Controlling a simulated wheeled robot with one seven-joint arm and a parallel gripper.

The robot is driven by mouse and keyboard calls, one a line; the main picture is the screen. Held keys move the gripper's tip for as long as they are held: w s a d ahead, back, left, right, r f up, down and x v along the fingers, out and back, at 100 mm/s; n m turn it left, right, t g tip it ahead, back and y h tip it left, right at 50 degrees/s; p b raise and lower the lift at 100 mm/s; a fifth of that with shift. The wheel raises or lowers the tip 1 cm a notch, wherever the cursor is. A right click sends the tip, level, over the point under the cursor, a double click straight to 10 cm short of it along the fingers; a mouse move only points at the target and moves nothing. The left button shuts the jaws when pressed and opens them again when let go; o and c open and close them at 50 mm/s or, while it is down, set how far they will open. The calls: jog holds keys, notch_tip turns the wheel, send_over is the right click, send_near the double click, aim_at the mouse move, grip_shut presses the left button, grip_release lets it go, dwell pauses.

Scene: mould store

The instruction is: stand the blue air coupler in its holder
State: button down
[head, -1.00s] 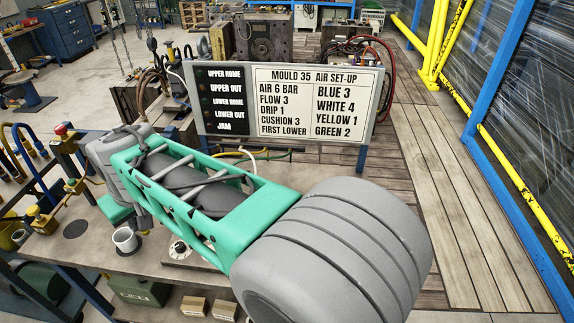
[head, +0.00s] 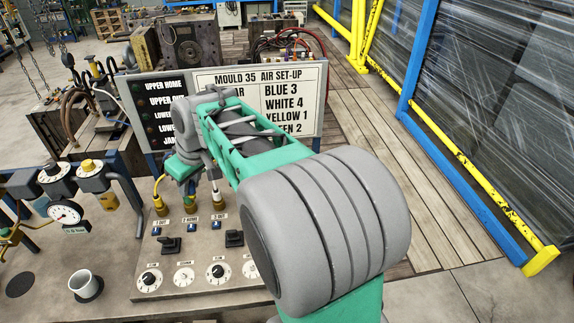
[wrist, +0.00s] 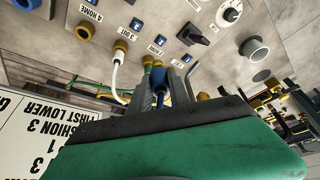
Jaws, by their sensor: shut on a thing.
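My gripper (wrist: 163,88) is shut on the blue air coupler (wrist: 160,78), which shows between its fingers in the wrist view. The coupler is close to the green-hosed brass port by the "2 HOME" label; whether they touch is unclear. In the head view my gripper (head: 189,187) is over the row of ports, and its fingers and the coupler are small and partly hidden by my wrist. A white round cup (head: 84,284), seemingly the holder, stands on the bench at the lower left. It also shows in the wrist view (wrist: 254,50), open and apart from my gripper.
The port panel (head: 190,262) carries switches and dials. A yellow hose (head: 159,187) and a white hose (wrist: 115,78) run to ports beside the gripper. The sign board (head: 311,105) stands behind. A gauge (head: 66,213) is at the left. Bench around the cup looks clear.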

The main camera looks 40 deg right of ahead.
jog(key=s+d+f+n+g+y, duration=0.1)
jog(key=s+d+f+n, duration=0.15)
jog(key=d, duration=0.65)
jog(key=s+d+f+n+y, duration=0.1)
jog(key=s+d+n, duration=0.15)
jog(key=d, duration=0.55)
jog(key=s+d+f+n+g, duration=0.1)
jog(key=s+d+f+n, duration=0.15)
jog(key=d, duration=0.65)
jog(key=shift+n, duration=0.45)
jog(key=b+x, duration=0.4)
jog(key=x, duration=0.1)
jog(key=shift+d+b, duration=0.3)
jog(key=shift+d, duration=0.1)
jog(key=shift+f, duration=0.25)
jog(key=shift+d, duration=0.1)
jog(key=shift+f, duration=0.2)
jog(key=shift+f+b, duration=0.4)
jog(key=shift+b, duration=0.2)
jog(key=shift+f, duration=0.15)
